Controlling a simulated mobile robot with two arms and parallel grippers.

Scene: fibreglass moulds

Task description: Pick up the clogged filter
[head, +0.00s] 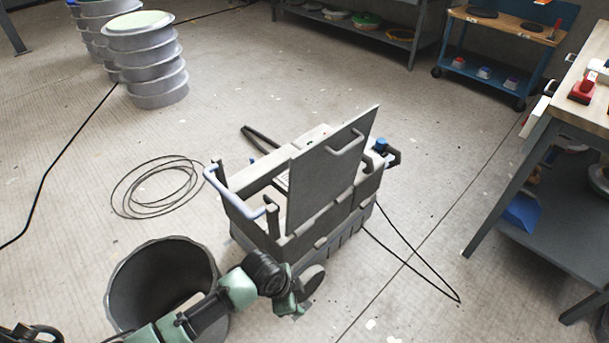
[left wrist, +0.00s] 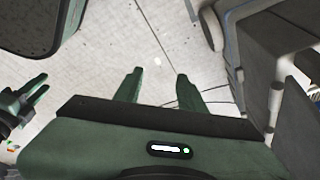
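No clogged filter can be made out for certain. A grey boxy machine (head: 318,241) on wheels stands on the floor in the head view, with a flat panel with a handle (head: 318,187) upright on it. A pale strip shows behind the panel; most of the inside is hidden. The machine's side also shows at the right of the left wrist view (left wrist: 258,55). My left gripper (head: 298,303) is low beside the machine's near wheel; in the left wrist view its fingers (left wrist: 158,85) are apart and empty. My right gripper (left wrist: 38,88) appears at that view's left edge, fingers apart, nothing between them.
A coiled cable (head: 160,187) and a hose loop (head: 430,280) lie on the floor. A workbench (head: 562,108) is at right, a blue cart (head: 497,55) behind. Floor beyond the machine is mostly free.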

